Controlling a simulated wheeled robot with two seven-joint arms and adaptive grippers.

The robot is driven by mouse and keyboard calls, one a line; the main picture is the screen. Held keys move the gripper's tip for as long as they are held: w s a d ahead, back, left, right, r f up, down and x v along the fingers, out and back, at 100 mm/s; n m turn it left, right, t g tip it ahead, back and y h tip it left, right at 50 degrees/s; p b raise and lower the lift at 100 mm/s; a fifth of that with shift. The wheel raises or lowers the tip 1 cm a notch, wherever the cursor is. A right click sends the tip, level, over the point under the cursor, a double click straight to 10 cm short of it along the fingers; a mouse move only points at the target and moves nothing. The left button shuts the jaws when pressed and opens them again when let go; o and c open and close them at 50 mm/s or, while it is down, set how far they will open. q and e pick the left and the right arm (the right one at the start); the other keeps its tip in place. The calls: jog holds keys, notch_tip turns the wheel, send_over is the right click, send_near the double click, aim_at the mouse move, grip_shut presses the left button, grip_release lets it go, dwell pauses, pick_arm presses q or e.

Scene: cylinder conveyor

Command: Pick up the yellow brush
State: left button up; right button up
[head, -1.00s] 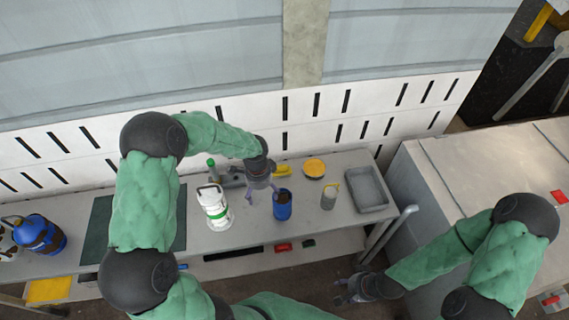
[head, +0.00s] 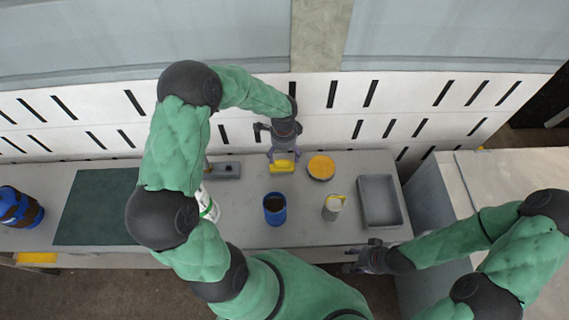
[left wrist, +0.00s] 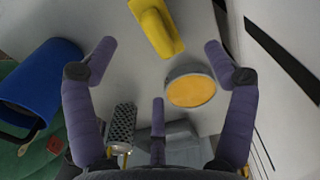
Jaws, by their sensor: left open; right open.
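The yellow brush (head: 283,167) lies on the bench near the wall, right under my left gripper (head: 283,156). In the left wrist view the yellow brush (left wrist: 158,22) shows at the top centre, its near end between the open fingertips (left wrist: 159,47) in the picture. The fingers are apart and hold nothing; I cannot tell the exact height gap. The gripper covers part of the brush in the head view. My right gripper (head: 352,259) is open and empty, in front of the bench's front edge.
A round orange-topped tin (head: 321,167) stands close right of the brush. A blue cup (head: 275,209), a metal shaker (head: 333,207) and a grey tray (head: 378,200) are nearby. A white-and-green container (head: 208,206) is partly behind my left arm. The green mat (head: 95,207) is clear.

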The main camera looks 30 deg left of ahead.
aim_at(282, 168)
pick_arm(q)
notch_tip(282, 168, down, 4)
jog(key=shift+r+b, duration=0.1)
jog(key=shift+b, duration=0.25)
jog(key=shift+s+a+f+b, duration=0.15)
jog(key=shift+f+b, duration=0.1)
jog(key=shift+f, duration=0.65)
jog(key=shift+s+d+f+b, duration=0.15)
jog(key=shift+f+b, duration=0.15)
jog(key=shift+f, duration=0.55)
jog(key=shift+s+a+f+b, duration=0.15)
jog(key=shift+f+b, duration=0.1)
jog(key=shift+f, duration=0.65)
jog(key=c, duration=1.3)
